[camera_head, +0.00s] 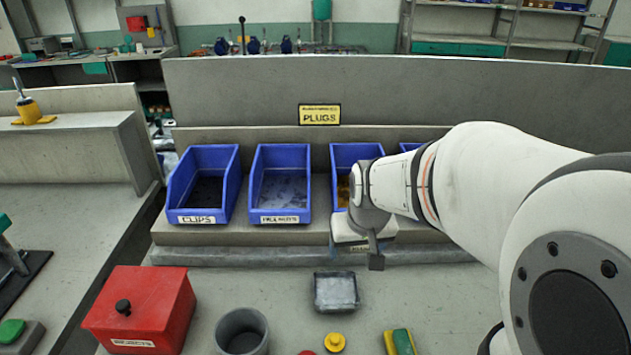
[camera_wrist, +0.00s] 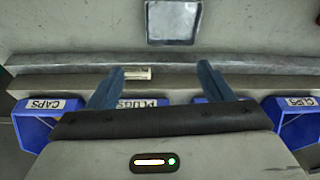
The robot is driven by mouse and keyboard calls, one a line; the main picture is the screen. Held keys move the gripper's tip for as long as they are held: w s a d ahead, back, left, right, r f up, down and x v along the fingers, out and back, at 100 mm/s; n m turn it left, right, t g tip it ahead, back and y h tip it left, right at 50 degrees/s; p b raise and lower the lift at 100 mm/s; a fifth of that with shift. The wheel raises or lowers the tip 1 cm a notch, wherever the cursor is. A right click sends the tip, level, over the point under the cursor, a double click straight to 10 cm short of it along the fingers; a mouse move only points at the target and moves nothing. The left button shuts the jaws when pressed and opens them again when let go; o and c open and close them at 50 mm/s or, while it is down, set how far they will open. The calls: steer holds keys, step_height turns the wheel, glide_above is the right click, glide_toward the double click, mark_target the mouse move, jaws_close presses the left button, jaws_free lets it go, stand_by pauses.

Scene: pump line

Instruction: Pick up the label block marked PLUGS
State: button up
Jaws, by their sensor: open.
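A small pale label block (camera_wrist: 137,73) lies on the ledge edge in the wrist view, its lettering too small to read. A blue bin labelled PLUGS (camera_wrist: 153,103) is partly hidden by my gripper.
A yellow PLUGS sign (camera_head: 319,114) is on the back panel. Blue CLIPS (camera_head: 203,184) and neighbouring bins (camera_head: 280,218) line the ledge. A grey tray (camera_head: 336,292), red box (camera_head: 141,309) and grey cup (camera_head: 242,331) stand in front.

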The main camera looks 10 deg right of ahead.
steer(key=shift+o, duration=1.4)
steer(key=w+d+f, duration=0.3)
steer(key=w, duration=0.3)
steer(key=w+d+f+m+t, duration=0.1)
steer(key=w+d+f, duration=0.2)
steer(key=w, duration=0.2)
steer(key=shift+w+d+h+p, duration=0.3)
steer(key=shift+w+d+p, duration=0.05)
steer(key=shift+p, duration=0.05)
steer(key=x, duration=0.2)
steer(key=shift+d+f, duration=0.1)
steer(key=shift+f, duration=0.2)
steer(key=shift+s+p+x, duration=0.15)
steer(key=shift+x, duration=1.15)
steer(key=shift+s+p+x, duration=0.15)
steer(key=shift+x, duration=1.1)
steer(key=shift+d+f, duration=0.1)
steer(key=shift+d, duration=0.05)
steer(key=shift+c, duration=0.3)
steer(key=c, duration=1)
